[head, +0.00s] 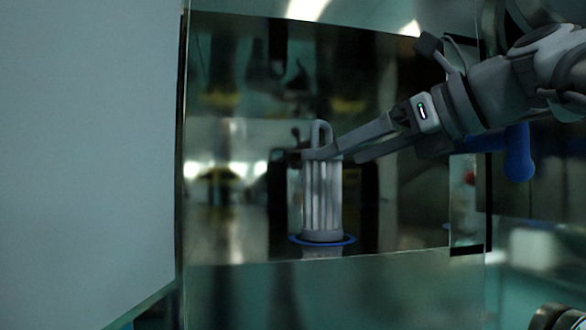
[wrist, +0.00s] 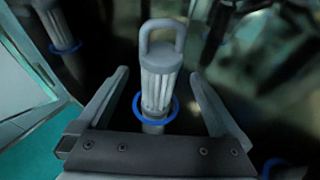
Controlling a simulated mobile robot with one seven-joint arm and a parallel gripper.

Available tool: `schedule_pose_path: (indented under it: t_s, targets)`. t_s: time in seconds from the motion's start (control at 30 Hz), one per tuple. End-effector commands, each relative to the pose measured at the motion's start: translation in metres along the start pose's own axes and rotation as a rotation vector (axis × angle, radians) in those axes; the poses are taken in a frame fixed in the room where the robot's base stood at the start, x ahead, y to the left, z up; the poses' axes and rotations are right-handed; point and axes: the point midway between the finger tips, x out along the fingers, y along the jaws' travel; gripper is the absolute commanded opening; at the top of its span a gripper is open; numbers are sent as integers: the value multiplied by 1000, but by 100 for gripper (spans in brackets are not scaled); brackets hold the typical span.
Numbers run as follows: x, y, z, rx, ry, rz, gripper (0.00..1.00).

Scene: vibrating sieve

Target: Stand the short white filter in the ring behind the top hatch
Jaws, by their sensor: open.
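The short white filter (head: 322,195) stands upright in a blue ring (head: 322,240) inside the open hatch in the head view. It has a ribbed body and a looped handle on top. In the wrist view the filter (wrist: 158,78) rises from the ring (wrist: 168,106), between and ahead of my fingers. My gripper (head: 325,155) reaches in from the right at the height of the filter's top. In the wrist view my gripper (wrist: 160,78) is open, with a gap between each finger and the filter.
A pale panel (head: 85,140) fills the left of the head view. The hatch's lower edge (head: 330,258) runs below the ring. A blue handle (head: 519,153) hangs at the right below my arm. The shiny back wall mirrors the filter and ring in the wrist view.

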Motion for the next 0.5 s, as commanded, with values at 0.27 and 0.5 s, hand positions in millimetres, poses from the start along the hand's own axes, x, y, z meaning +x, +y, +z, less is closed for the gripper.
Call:
schedule_pose_path:
  t_s: [0.27, 0.5]
  targets:
    - [-28, 0, 0, 0, 0, -1, 100]
    - [-30, 0, 0, 0, 0, -1, 100]
